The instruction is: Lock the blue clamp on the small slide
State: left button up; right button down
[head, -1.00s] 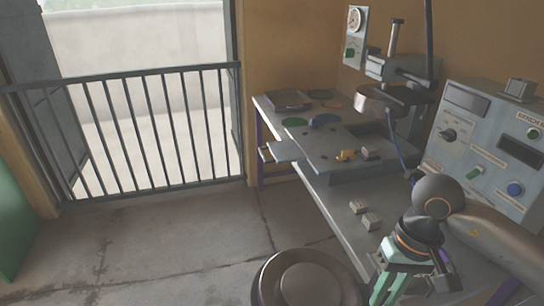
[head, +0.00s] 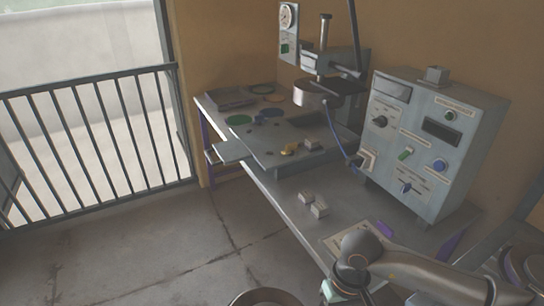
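Small dark-blue pieces (head: 260,120) stand on the press table beside a blue disc; they may be the blue clamp, but they are too small to tell its shape or whether it is locked. A yellow clamp-like piece (head: 289,150) sits nearer the front, next to a grey block (head: 312,144). A narrow grey plate (head: 229,152) juts out at the table's left side; I cannot tell if it is the small slide. My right gripper (head: 333,292) is at the bottom edge, mostly cut off, far from these pieces. My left gripper is out of view.
The press head (head: 318,94) hangs over the back of the table. A grey control box (head: 430,145) with knobs and buttons stands at right. Two small grey blocks (head: 313,204) lie on the front bench. A railing (head: 95,145) runs along the left; the floor between is clear.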

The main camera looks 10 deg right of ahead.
aim_at(262, 141)
jog(key=k+l+z, duration=0.15)
jog(key=k, duration=1.05)
jog(key=z, duration=1.1)
jog(key=j+z, duration=0.1)
jog(key=z, duration=0.3)
jog(key=j+z, duration=0.1)
jog(key=z, duration=0.3)
jog(key=i+j, duration=0.1)
jog(key=j, duration=1.4)
jog(key=i+j, duration=0.15)
jog(key=j, duration=0.6)
jog(key=i+j, duration=0.1)
jog(key=j, duration=0.7)
